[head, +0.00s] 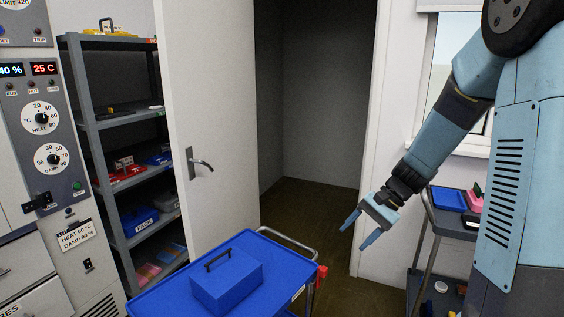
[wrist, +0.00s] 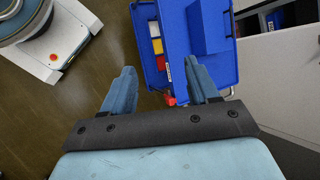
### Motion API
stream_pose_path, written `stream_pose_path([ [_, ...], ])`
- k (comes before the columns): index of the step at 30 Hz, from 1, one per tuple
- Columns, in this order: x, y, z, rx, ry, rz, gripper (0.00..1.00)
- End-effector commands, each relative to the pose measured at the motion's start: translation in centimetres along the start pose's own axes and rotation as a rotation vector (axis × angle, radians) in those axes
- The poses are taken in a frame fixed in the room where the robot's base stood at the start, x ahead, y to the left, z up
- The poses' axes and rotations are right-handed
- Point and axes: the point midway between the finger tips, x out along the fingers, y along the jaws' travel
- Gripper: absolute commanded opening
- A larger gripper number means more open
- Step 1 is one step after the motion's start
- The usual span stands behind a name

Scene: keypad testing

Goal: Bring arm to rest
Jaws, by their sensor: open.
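My arm comes down from the upper right of the head view. My gripper (head: 363,227) hangs in the air at its end, jaws apart and nothing between them. In the wrist view my gripper (wrist: 160,88) also shows two blue fingers spread wide. The floor and the cart's edge (wrist: 212,88) lie beyond them.
A blue case (head: 226,287) with a handle sits on the cart. A white door (head: 215,110) stands open beside a doorway. A loaded shelf (head: 95,125) and a control panel (head: 45,135) are at left. A second cart (head: 425,215) with trays is at right.

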Motion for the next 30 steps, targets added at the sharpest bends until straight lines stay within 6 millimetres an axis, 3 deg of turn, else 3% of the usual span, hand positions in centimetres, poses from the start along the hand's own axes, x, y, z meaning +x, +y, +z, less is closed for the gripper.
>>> stream_pose_path([
  [16,-6.5,0.8,9.8,-0.330,0.280,0.249,0.60],
  [30,-11.5,3.4,16.9,-0.580,0.549,0.404,0.60],
])
